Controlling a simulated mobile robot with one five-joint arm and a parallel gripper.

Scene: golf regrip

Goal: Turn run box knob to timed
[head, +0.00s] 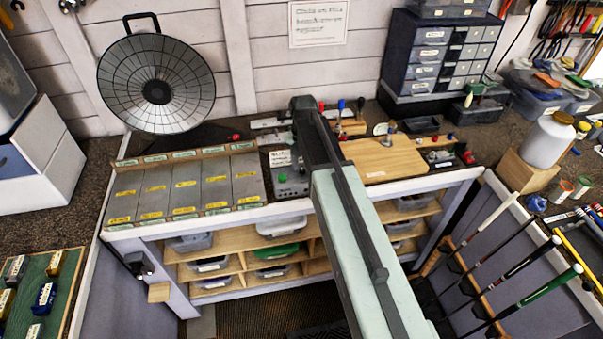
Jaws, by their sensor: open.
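A small grey box (291,186) stands on the bench just left of my arm. It looks like the run box. A green round part (282,178) shows on its face, with other small dark details; I cannot tell which is the knob or where it points. My arm reaches from the lower right up over the bench, and its dark end with my gripper (304,105) lies beyond and above the box. The gripper is open, but its fingers are hard to make out. The arm hides what is directly right of the box.
A white label card (286,152) stands behind the box. Grey labelled panels (185,190) lie to its left, a wooden board (385,158) to the right. A round mesh dish (156,88) and drawer cabinet (440,55) stand behind. Golf clubs (540,295) lean at lower right.

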